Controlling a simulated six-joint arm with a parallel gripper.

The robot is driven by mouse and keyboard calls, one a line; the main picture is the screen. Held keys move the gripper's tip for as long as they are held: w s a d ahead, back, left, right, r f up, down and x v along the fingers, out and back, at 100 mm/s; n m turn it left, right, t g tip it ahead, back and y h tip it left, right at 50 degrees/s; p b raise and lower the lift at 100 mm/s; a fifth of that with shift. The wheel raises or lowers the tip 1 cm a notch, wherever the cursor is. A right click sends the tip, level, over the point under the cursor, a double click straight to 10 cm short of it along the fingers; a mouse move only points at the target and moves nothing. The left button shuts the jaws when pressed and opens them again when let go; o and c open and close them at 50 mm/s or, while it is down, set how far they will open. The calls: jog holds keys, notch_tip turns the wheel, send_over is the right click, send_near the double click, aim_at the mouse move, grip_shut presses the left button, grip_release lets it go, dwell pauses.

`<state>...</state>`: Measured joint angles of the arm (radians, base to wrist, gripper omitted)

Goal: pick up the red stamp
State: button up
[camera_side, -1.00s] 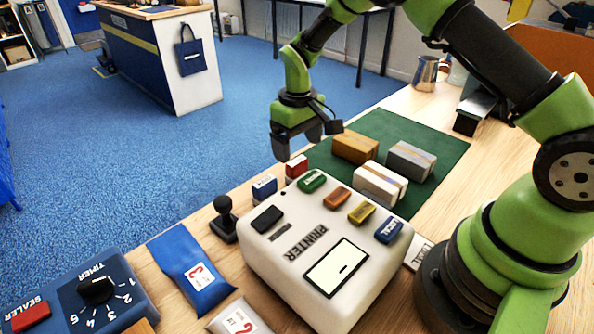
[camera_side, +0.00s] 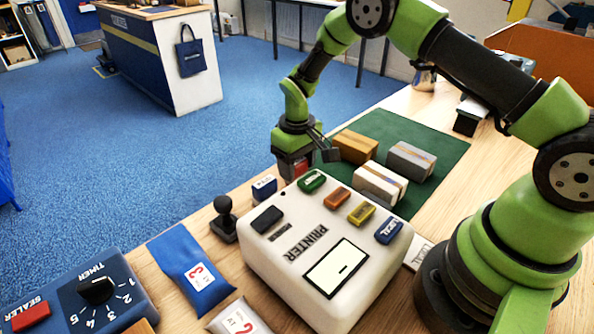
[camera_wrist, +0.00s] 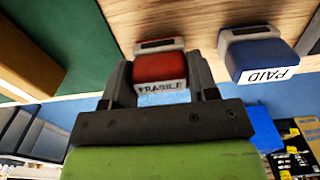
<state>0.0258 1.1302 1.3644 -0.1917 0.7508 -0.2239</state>
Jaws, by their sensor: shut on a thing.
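The red stamp (camera_wrist: 158,72), with a white label reading FRAGILE, sits between the two fingers of my gripper (camera_wrist: 160,85) in the wrist view. In the side view the stamp (camera_side: 300,168) shows only in part, behind the fingers of my gripper (camera_side: 294,168). My gripper is shut on it, low over the table behind the printer. I cannot tell whether the stamp touches the table.
A blue PAID stamp (camera_wrist: 258,55) stands close beside it; it also shows in the side view (camera_side: 264,187). The white printer (camera_side: 290,244) with coloured buttons is in front. Cartons (camera_side: 378,182) stand on a green mat (camera_side: 420,128). A black-knobbed stamp (camera_side: 224,218) is at left.

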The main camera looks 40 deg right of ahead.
notch_tip(320, 180, up, 10)
jog(key=shift+r, duration=0.1)
dwell(0.4)
jog(key=o, duration=0.3)
jog(key=shift+c, duration=0.6)
jog(key=s+d+m, duration=0.5)
jog(key=d, duration=0.8)
jog(key=m, duration=0.4)
send_near(405, 150)
jog(key=shift+f, duration=1.95)
